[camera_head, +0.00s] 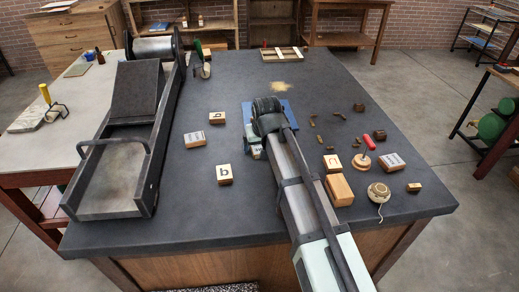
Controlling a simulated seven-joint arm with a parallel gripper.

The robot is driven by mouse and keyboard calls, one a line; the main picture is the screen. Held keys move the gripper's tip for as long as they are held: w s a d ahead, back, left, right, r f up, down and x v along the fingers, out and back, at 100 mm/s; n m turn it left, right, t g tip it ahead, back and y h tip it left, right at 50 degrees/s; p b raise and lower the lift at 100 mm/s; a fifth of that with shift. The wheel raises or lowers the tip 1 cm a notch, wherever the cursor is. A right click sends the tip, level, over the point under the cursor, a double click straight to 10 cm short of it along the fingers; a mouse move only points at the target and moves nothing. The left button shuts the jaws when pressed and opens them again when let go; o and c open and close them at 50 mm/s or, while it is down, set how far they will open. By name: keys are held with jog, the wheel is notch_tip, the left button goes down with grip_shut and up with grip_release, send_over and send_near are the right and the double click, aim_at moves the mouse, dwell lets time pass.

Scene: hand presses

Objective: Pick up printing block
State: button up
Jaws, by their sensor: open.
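Several wooden printing blocks lie on the dark table (270,205). Left of my arm are a block with a dark "a" (217,117), a block with a "b" (224,174) and a pale block with fine lines (195,139). Right of my arm are a block with an "n" (333,162) and another lined block (391,161). My gripper (254,145) is open, at the far end of my arm near the table's middle, right of the "a" block. The wrist hides most of its fingers and whatever lies beneath them.
A long press (120,187) with raised sides fills the table's left. A blue pad (287,107) lies partly behind my wrist. A plain wooden block (339,190), a twine ball (379,192) and a red-handled tool (368,145) crowd the right.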

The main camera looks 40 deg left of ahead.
jog(key=shift+c, duration=0.2)
jog(key=c, duration=1.2)
jog(key=shift+o, duration=0.2)
jog(key=shift+r, duration=0.15)
